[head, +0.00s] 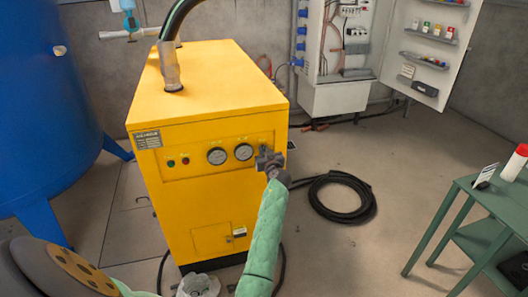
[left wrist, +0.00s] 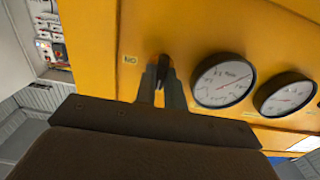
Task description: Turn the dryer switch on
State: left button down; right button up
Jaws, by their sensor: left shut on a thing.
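The yellow dryer (head: 215,215) stands in the middle of the head view. Its front panel carries a red and a green button, two round gauges and a switch at the right end. In the left wrist view the switch (left wrist: 163,68) is a small black knob beside a small label that appears upside down. My left gripper (head: 265,158) is at the panel's right end and hides the switch in the head view. In the left wrist view its two fingers (left wrist: 161,88) are closed around the knob.
A blue tank (head: 45,110) stands left of the dryer. A black hose coil (head: 343,198) lies on the floor to the right. A green table (head: 490,195) is at the far right, and an open electrical cabinet (head: 335,95) is behind. Floor between dryer and table is otherwise clear.

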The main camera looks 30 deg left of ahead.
jog(key=shift+w+a, duration=0.1)
jog(key=shift+w, duration=0.05)
jog(key=a+f+t+b, duration=0.1)
jog(key=a+f+b, duration=0.1)
jog(key=a+f, duration=0.1)
pick_arm(q)
jog(key=shift+w+d+f+m+p, duration=0.15)
jog(key=shift+m+p, duration=0.65)
jog(key=shift+m, duration=3.75)
jog(key=shift+f+m+p, duration=0.1)
jog(key=shift+m+p, duration=0.65)
jog(key=shift+m, duration=3.8)
pick_arm(e)
jog(key=d+r+g, duration=0.1)
jog(key=d+r, duration=0.3)
jog(key=shift+s+d+r, duration=0.35)
jog(key=shift+s+r, duration=0.05)
jog(key=shift+a, duration=0.1)
